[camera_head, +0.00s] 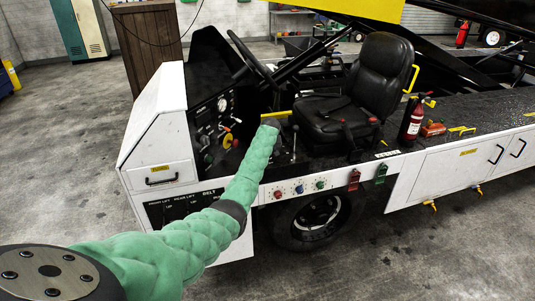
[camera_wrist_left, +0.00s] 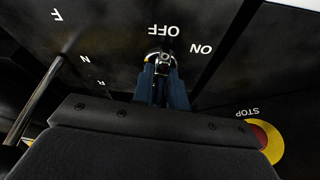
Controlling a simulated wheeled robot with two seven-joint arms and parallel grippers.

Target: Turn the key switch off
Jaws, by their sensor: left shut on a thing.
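The key switch (camera_wrist_left: 161,57) shows in the left wrist view, a small metal piece on the dark panel. White OFF lettering stands just beyond it and ON stands to its right, both upside down. My left gripper (camera_wrist_left: 164,74) has its two blue-grey fingers closed around the key switch, one on each side. The fingers partly hide it, and I cannot tell exactly which way the key points. In the head view my green-covered left arm reaches to the loader's dash, and the fingers and the key switch are hidden there. My right gripper is not in view.
A red stop button with a yellow ring (camera_wrist_left: 268,141) sits right of the gripper in the wrist view. A lever (camera_wrist_left: 38,100) stands at left. In the head view, the steering wheel (camera_head: 254,60), black seat (camera_head: 352,90) and fire extinguisher (camera_head: 411,121) are near the arm.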

